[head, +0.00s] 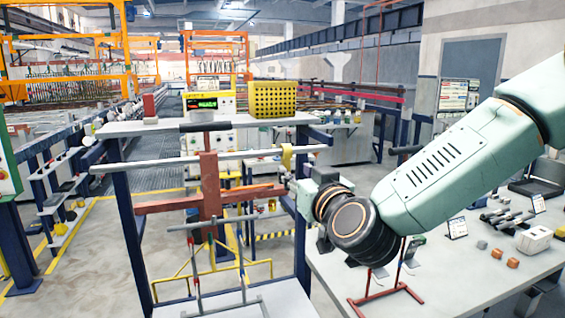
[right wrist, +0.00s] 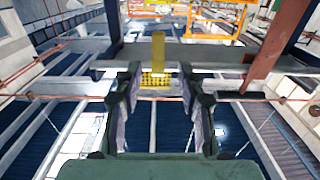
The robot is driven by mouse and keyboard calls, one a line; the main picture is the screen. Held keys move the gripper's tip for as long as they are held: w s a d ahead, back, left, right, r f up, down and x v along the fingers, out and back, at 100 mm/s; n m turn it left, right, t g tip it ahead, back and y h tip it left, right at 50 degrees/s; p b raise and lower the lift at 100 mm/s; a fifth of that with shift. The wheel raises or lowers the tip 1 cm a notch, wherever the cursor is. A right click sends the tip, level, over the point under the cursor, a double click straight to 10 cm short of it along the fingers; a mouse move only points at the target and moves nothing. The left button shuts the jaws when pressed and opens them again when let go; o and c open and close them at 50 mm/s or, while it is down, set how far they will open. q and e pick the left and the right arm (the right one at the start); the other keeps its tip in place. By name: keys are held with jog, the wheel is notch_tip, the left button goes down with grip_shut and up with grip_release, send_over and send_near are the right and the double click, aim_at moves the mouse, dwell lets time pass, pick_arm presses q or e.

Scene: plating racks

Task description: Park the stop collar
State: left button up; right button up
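The stop collar is a small yellow piece (head: 287,157) on the pale horizontal rail (head: 215,158) of the rack, near the rail's right end. In the right wrist view a yellow upright piece, apparently the collar (right wrist: 158,50), stands centred between and beyond my fingertips. My right gripper (head: 291,184) is beside the rail's right end, just below the collar in the head view. In the right wrist view my right gripper (right wrist: 158,80) has its two fingers wide apart with nothing between them. My left gripper is not in view.
A red-brown cross-shaped frame (head: 209,185) hangs below the rail. A bench (head: 440,262) with small parts is at right.

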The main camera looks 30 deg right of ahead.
aim_at(287, 164)
jog(key=x, duration=0.6)
jog(key=shift+d+f, duration=0.2)
jog(key=shift+f, duration=0.15)
jog(key=shift+w+d+p, duration=0.15)
jog(key=shift+w+p, duration=0.2)
jog(key=shift+w+r, duration=0.3)
jog(key=shift+w, duration=0.05)
jog(key=shift+w+f, duration=0.25)
jog(key=shift+w, duration=0.2)
jog(key=shift+d, duration=0.1)
jog(key=shift+c, duration=1.4)
jog(key=shift+s+r, duration=0.15)
jog(key=shift+s, duration=0.15)
jog(key=c, duration=0.3)
grip_shut()
